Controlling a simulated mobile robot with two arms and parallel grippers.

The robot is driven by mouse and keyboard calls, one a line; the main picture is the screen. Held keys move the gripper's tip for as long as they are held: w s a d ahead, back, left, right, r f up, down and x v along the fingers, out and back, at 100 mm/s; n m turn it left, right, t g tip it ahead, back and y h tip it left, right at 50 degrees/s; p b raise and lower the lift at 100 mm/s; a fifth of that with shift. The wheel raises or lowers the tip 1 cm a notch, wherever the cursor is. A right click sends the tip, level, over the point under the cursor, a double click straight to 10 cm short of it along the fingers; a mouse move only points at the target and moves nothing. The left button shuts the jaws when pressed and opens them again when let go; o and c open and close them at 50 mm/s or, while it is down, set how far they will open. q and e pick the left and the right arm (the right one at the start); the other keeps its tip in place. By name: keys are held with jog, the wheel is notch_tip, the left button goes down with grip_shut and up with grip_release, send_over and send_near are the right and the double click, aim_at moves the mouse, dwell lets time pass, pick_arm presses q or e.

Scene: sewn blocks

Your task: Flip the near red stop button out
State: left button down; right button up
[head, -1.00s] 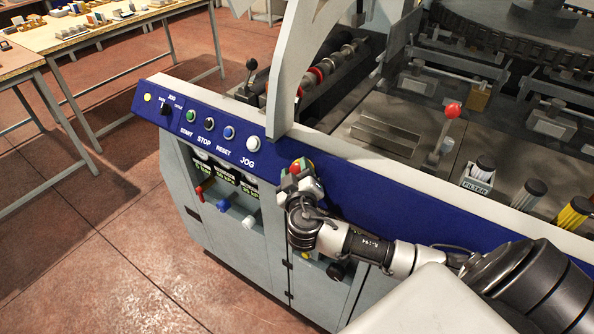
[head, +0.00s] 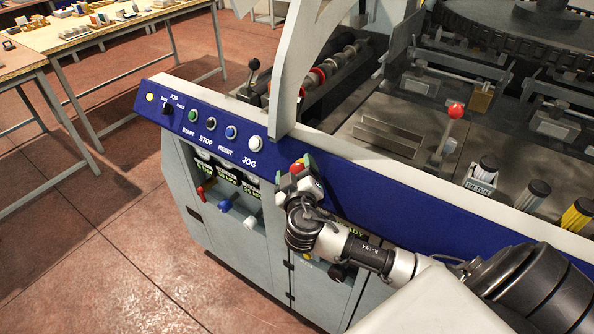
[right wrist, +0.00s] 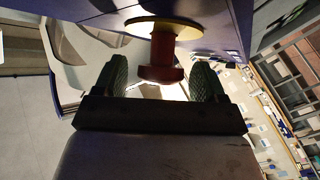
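The near red stop button (right wrist: 162,58) has a mushroom head on a round yellow plate (right wrist: 163,25), fixed to the blue panel. It also shows in the head view (head: 297,167), partly hidden by my right gripper. My right gripper (right wrist: 160,80) has green ribbed fingers, one on each side of the button head. Gaps show between the head and both fingers, so the gripper is open and appears not to touch the button. In the head view the right gripper (head: 303,172) is at the blue panel's front face. My left gripper is in neither view.
The blue panel (head: 400,212) runs along the machine's front. A white JOG button (head: 255,143) and smaller buttons are left of the gripper. Coloured valve handles (head: 225,205) stick out below. A grey upright guard (head: 293,75) rises behind. Open floor lies left.

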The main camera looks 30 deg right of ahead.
jog(key=shift+f, duration=0.1)
jog(key=shift+s+f, duration=0.1)
jog(key=shift+s, duration=0.1)
jog(key=b+v, duration=0.3)
jog(key=v, duration=0.7)
jog(key=shift+s+a, duration=0.15)
jog(key=shift+s, duration=0.05)
